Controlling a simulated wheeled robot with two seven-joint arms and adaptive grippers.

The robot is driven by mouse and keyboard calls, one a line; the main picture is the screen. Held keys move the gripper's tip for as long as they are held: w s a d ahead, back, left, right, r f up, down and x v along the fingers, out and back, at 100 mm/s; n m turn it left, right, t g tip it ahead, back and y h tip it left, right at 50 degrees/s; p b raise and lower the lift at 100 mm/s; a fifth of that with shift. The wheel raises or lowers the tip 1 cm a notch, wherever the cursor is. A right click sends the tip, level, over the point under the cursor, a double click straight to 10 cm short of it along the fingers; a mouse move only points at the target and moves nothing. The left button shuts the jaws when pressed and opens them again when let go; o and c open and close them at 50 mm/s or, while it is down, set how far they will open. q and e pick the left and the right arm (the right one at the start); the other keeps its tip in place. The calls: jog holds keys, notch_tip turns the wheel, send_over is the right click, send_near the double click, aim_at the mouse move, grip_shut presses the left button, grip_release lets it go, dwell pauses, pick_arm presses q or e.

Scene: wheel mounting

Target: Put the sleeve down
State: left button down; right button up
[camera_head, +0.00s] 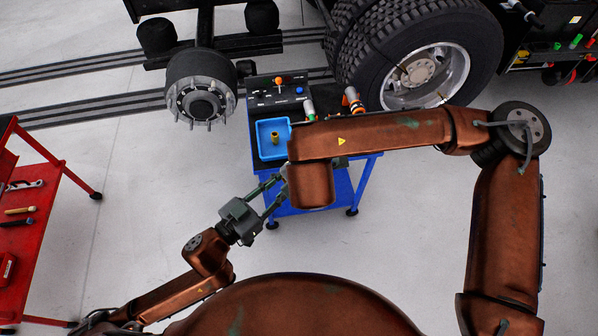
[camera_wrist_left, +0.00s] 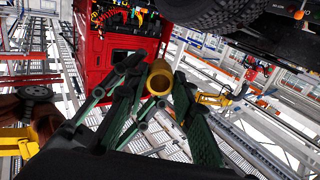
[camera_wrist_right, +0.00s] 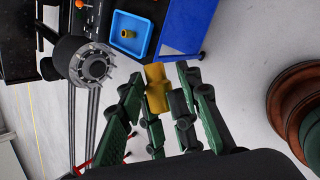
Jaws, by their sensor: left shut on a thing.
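A brass-coloured sleeve (camera_wrist_left: 159,78) sits between the fingertips of my left gripper (camera_wrist_left: 158,84), which is shut on it. The head view shows the left gripper (camera_head: 281,188) beside the end of my right arm, its tips partly covered. In the right wrist view a gold sleeve (camera_wrist_right: 157,90) is between the fingertips of my right gripper (camera_wrist_right: 160,84), which looks shut on it. My right arm hides this gripper in the head view. I cannot tell whether both wrist views show the same sleeve. Another brass piece (camera_head: 275,137) stands in the blue tray (camera_head: 262,153), also in the right wrist view (camera_wrist_right: 127,34).
The tray is on a blue cart (camera_head: 340,187) with a control box (camera_head: 278,90) and tools. A wheel hub with studs (camera_head: 201,88) is left of it, a large truck wheel (camera_head: 420,72) behind right. A red tool cart (camera_head: 35,215) stands at left. Floor between carts is clear.

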jog(key=shift+c, duration=0.4)
grip_shut()
jog(key=shift+o, duration=0.4)
grip_release()
